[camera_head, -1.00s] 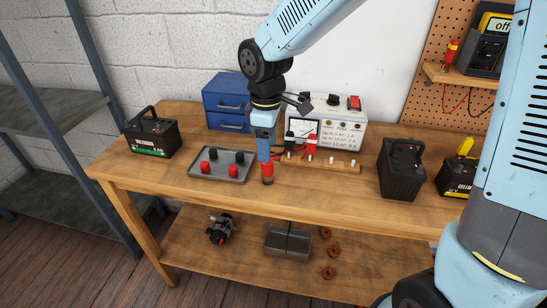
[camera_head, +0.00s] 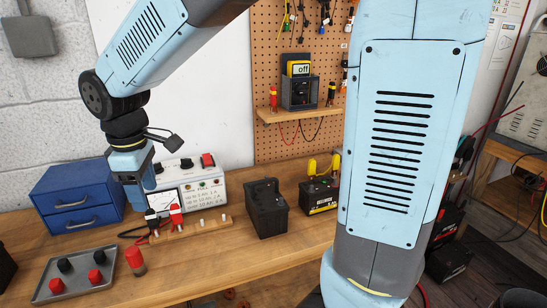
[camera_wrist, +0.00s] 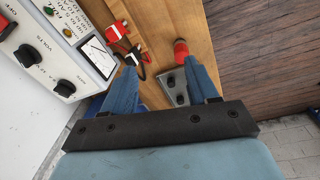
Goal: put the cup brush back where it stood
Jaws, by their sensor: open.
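The cup brush (camera_head: 135,261), taken to be the short red cylinder with a brownish lower end, stands on the bench just right of the grey tray (camera_head: 62,297). Its red top also shows in the wrist view (camera_wrist: 181,50). My gripper (camera_head: 140,205) is above the bench, higher than the brush and apart from it. In the wrist view my gripper (camera_wrist: 162,68) has its two blue fingers spread with nothing between them. The fingertips overlap the charger front in the head view.
The tray holds two red and two black caps. Behind are a blue drawer box (camera_head: 80,197) and a white meter unit (camera_head: 205,188). A wooden strip (camera_head: 205,226) with clips and pegs lies before it. Batteries (camera_head: 265,208) stand rightward.

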